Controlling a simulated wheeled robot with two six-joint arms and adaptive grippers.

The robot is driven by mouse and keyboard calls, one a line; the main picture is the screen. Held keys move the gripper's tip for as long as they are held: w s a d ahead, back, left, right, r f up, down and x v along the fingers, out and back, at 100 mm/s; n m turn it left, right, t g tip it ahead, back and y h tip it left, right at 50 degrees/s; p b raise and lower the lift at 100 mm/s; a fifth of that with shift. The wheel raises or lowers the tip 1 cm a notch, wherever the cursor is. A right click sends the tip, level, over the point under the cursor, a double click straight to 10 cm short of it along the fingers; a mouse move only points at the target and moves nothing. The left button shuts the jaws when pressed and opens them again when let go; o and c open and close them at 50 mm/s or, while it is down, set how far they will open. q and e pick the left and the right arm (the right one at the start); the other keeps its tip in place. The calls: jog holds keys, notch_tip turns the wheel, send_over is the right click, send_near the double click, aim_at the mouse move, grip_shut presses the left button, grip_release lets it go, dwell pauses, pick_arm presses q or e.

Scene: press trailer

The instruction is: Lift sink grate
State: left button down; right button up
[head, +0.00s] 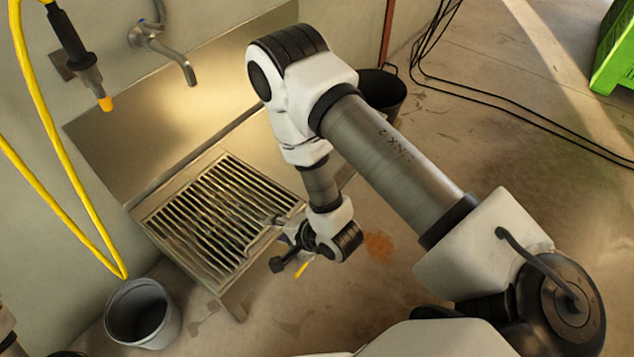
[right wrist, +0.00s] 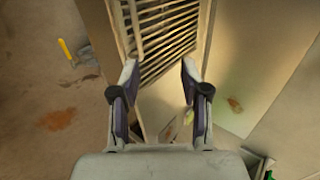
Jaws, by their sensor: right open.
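The sink grate (head: 212,214), a panel of dark parallel bars, lies flat in the top of the metal sink (head: 150,100) in the head view. Its bars also show at the top of the right wrist view (right wrist: 165,30). My right gripper (head: 264,252) is at the grate's near right edge. In the right wrist view its two fingers (right wrist: 159,68) are spread apart, with the end of the grate beyond and between the tips. Nothing is held. Whether a finger touches the grate is unclear. My left gripper does not show.
A grey bucket (head: 142,314) stands at the sink's front left. A yellow hose (head: 52,150) hangs by the wall, near a tap (head: 165,45). A dark bucket (head: 383,92) stands behind my right arm. A yellow-handled tool (right wrist: 68,50) lies on the floor. Black cables cross the floor behind.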

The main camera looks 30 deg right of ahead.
jog(key=b, duration=0.4)
send_near(261, 234)
jog(key=b+x, duration=0.5)
jog(key=x, duration=0.4)
jog(key=shift+f, duration=0.15)
jog(key=shift+w+a+f+b, duration=0.15)
jog(key=shift+w+f+b, duration=0.25)
jog(key=shift+w, duration=0.1)
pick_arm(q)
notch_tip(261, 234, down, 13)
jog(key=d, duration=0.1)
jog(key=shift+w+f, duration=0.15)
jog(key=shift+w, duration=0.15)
pick_arm(e)
grip_shut()
jog(key=shift+r, duration=0.1)
